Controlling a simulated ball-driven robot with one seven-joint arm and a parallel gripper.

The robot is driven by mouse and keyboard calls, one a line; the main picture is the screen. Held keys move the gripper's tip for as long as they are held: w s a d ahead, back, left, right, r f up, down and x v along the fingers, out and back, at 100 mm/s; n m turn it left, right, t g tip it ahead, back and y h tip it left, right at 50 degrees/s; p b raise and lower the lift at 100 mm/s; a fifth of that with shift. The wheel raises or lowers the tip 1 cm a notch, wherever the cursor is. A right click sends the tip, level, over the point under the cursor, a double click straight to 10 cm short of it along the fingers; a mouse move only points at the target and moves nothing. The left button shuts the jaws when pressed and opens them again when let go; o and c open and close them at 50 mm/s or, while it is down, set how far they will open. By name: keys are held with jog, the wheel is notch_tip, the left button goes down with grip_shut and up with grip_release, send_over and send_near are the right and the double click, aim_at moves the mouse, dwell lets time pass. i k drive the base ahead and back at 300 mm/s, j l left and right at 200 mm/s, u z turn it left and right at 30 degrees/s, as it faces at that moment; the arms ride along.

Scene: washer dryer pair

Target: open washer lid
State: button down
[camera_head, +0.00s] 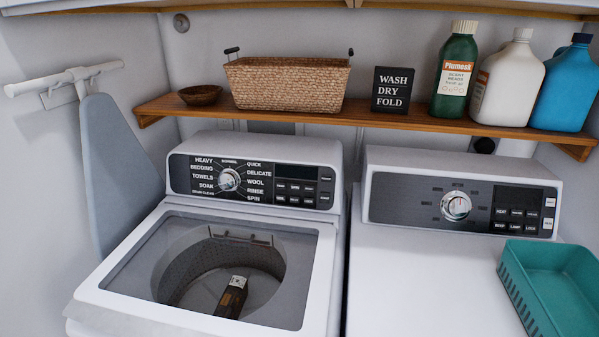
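The washer (324,152) stands at the left with its dial panel at the back. Its lid (130,285) is a white frame around a large clear pane, and it lies flat and looks closed over the top. The round drum (190,262) shows through the pane.
The dryer (420,280) stands close at the right, with a teal basket (512,285) on top. A wooden shelf (365,117) above holds a wicker basket (285,85), bowl, sign and several bottles. A folded ironing board (120,165) hangs at the left wall.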

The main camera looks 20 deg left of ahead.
aim_at(185, 271)
jog(key=u, duration=1.25)
